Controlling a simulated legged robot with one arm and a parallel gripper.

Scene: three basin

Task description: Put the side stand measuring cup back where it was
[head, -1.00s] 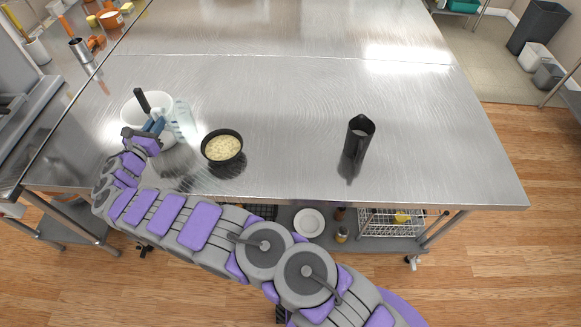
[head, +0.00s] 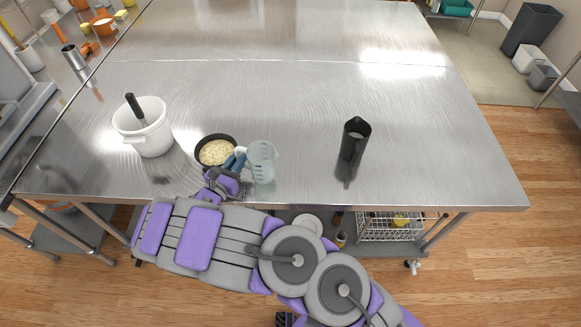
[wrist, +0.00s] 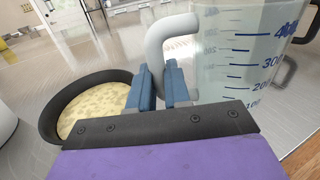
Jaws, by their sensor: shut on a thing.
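The measuring cup (head: 262,162) is clear with a pale handle. In the wrist view the cup (wrist: 235,60) shows blue volume marks and stands roughly upright, slightly tilted in the picture. My gripper (head: 236,162) is at the cup's left side; in the wrist view its blue fingers (wrist: 163,85) are shut on the handle (wrist: 168,32). The cup is over the front part of the steel table (head: 300,100); whether its base touches the surface I cannot tell.
A black bowl of pale food (head: 216,151) is close to the gripper's left. A white pot with a dark-handled tool (head: 152,138) stands farther left. A black jug (head: 354,140) stands to the right. Table between cup and jug is clear.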

